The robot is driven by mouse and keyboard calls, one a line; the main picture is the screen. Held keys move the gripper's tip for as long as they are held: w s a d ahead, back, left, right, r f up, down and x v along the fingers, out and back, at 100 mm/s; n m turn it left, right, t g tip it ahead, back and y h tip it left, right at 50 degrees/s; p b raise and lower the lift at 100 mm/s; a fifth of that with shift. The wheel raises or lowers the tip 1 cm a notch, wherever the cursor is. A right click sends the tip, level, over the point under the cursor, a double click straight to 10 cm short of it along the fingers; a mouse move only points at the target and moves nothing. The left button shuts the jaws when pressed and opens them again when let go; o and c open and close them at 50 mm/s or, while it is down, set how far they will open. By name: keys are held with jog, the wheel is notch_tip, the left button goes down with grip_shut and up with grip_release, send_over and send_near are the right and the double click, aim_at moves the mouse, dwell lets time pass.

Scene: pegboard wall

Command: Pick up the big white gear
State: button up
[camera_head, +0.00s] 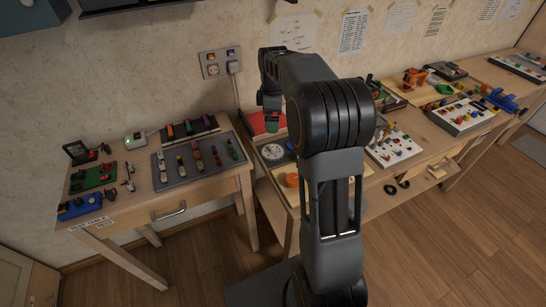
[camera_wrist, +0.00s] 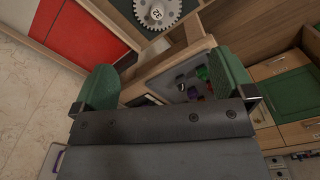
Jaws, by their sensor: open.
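The big white gear (camera_wrist: 157,12) shows at the top edge of the wrist view, partly cut off. It has teeth around its rim and a dark number on a pale centre. In the head view the gear (camera_head: 272,152) lies flat in a wooden-framed tray on the bench, left of my arm. My gripper (camera_wrist: 167,82) is open, with its two green fingers wide apart and nothing between them. The gear is beyond the fingertips, apart from them. In the head view my gripper (camera_head: 271,118) hangs above the bench near the wall, just behind the gear.
A red panel (camera_wrist: 85,38) lies beside the gear's compartment. An orange round part (camera_head: 291,180) sits in front of the gear. The bench on the right holds several fixtures, including a white peg board (camera_head: 396,148).

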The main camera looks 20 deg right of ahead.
jog(key=b, duration=0.1)
send_over(273, 147)
notch_tip(273, 147, down, 8)
jog(key=shift+d+f, duration=0.15)
jog(key=shift+f, duration=0.05)
jog(key=shift+a+f+b, duration=0.2)
jog(key=shift+f+b, duration=0.2)
jog(key=shift+f, duration=2.7)
jog(key=shift+c, duration=0.3)
jog(key=c, duration=0.8)
jog(key=shift+r, duration=0.1)
